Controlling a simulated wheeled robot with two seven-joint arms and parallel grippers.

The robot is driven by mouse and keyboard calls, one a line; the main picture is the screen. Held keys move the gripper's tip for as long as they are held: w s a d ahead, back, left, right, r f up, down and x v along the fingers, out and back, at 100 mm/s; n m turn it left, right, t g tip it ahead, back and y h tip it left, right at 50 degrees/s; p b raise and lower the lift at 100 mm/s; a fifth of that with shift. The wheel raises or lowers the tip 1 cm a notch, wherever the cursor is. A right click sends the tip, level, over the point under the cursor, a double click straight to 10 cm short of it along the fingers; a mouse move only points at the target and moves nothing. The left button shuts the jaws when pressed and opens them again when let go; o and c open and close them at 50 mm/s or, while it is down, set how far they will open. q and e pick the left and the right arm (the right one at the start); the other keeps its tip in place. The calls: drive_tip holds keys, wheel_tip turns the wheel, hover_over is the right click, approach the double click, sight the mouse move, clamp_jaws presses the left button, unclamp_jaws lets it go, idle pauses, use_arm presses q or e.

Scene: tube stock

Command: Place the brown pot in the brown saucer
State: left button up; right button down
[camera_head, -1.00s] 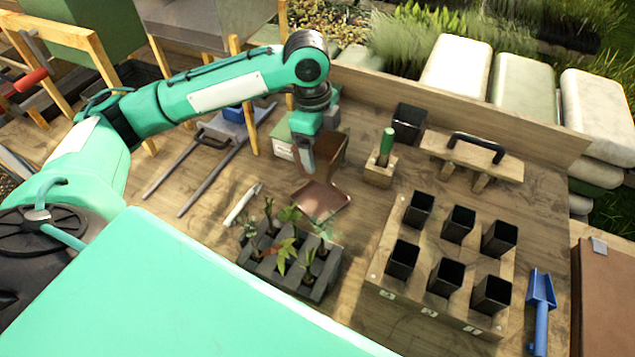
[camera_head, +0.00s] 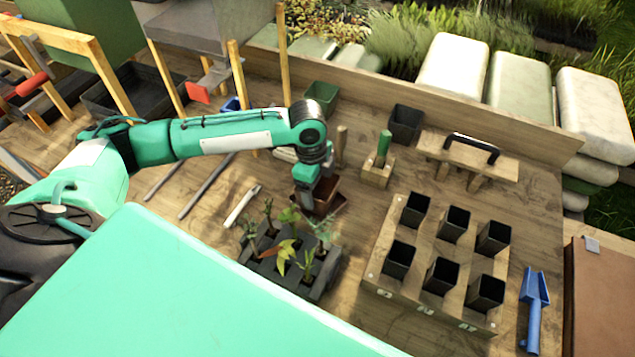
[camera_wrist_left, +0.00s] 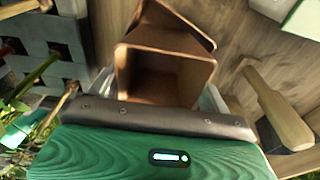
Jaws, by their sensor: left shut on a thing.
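The brown pot (camera_head: 327,188) is held in my left gripper (camera_head: 308,202), just behind the dark plant tray. In the left wrist view the pot (camera_wrist_left: 165,72) shows its square open mouth, with my shut fingers at its sides. The brown saucer (camera_head: 341,203) is mostly hidden under the pot and gripper; its right edge shows. A brown edge beyond the pot in the left wrist view looks like the saucer (camera_wrist_left: 172,20). The pot is over or in the saucer; I cannot tell whether it touches the bottom. My right gripper is not in view.
The dark tray with seedlings (camera_head: 290,268) stands close in front. A wooden rack (camera_head: 410,298) with several black pots is at right. A green-handled tool in a wooden block (camera_head: 379,172) and a green pot (camera_head: 322,96) stand behind. A white-handled tool (camera_head: 241,205) lies left.

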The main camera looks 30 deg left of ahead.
use_arm(q)
drive_tip(key=shift+f, duration=0.1)
drive_tip(key=o, duration=0.9)
drive_tip(key=r, duration=0.4)
drive_tip(key=a+r+b, duration=0.1)
drive_tip(key=r, duration=0.3)
drive_tip(key=r+b, duration=0.1)
drive_tip(key=r, duration=0.3)
drive_tip(key=shift+a+r, duration=0.15)
drive_tip(key=shift+a, duration=0.05)
